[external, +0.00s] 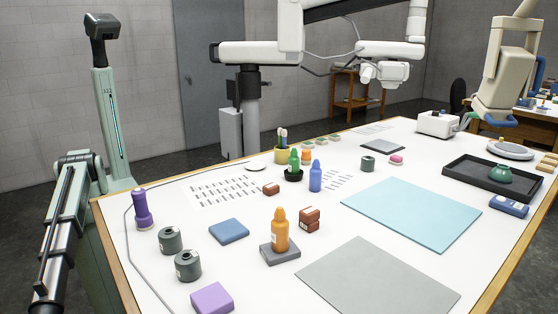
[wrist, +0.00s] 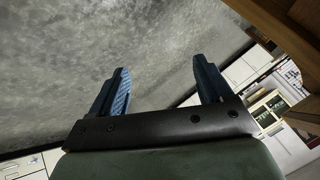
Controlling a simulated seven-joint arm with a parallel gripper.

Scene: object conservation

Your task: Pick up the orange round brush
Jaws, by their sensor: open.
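An orange bottle-shaped thing with a rounded top (external: 280,231) stands upright on a small grey block (external: 280,252) in the front middle of the white table; it may be the orange round brush, but I see no bristles. A smaller orange thing (external: 306,156) stands farther back beside a green one. My gripper (wrist: 160,68) shows in the wrist view with its two blue fingers apart and nothing between them. It faces a grey floor, and no orange thing shows there. I cannot make out my gripper for certain in the external view.
Close to the orange thing are brown blocks (external: 310,219), a blue pad (external: 229,231) and dark grey cylinders (external: 188,265). A purple bottle-shaped thing (external: 142,210) stands at the left. A grey mat (external: 380,280) and a light blue mat (external: 411,213) lie bare at the right.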

